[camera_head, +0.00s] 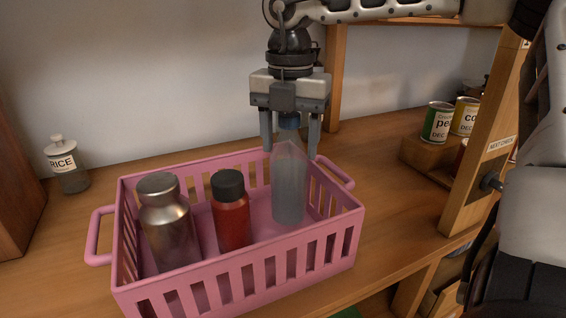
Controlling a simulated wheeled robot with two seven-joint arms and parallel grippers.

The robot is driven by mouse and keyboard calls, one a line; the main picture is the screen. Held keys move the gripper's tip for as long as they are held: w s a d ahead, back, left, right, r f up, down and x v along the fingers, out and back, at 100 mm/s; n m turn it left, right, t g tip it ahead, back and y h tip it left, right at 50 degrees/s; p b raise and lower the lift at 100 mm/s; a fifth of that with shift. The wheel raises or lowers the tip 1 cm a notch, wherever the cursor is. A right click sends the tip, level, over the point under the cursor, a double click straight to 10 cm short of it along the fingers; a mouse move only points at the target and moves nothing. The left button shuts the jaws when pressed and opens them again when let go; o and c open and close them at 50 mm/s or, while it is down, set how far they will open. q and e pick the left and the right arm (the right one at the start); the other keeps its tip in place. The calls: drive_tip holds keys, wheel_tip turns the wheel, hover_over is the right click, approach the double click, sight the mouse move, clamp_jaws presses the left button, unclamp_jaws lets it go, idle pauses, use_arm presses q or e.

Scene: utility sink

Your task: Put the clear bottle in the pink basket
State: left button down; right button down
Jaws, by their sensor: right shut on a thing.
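The clear bottle (289,190) is a see-through grey bottle with a blue cap. It is upright inside the right part of the pink basket (240,281), behind the basket's front wall. I cannot tell whether its base touches the basket floor. My right gripper (290,145) points straight down from above, and its two fingers are shut around the bottle's cap and neck. A metal bottle (170,228) and a red bottle with a black cap (231,212) stand in the left and middle of the basket. My left gripper is not in view.
A rice jar (66,168) stands at the back left. Several cans, including a green one (438,122), sit on a wooden ledge at the right, behind a wooden post (487,140). The counter right of the basket is clear.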

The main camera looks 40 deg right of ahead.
drive_tip(key=shift+f, duration=1.85)
drive_tip(key=shift+f, duration=0.2)
drive_tip(key=shift+c, duration=2.2)
unclamp_jaws()
drive_tip(key=shift+r, duration=0.1)
drive_tip(key=shift+r+p, duration=0.25)
drive_tip(key=shift+p, duration=0.05)
wheel_tip(320, 180, up, 12)
drive_tip(key=shift+f+b, duration=0.15)
drive_tip(key=shift+b, duration=0.15)
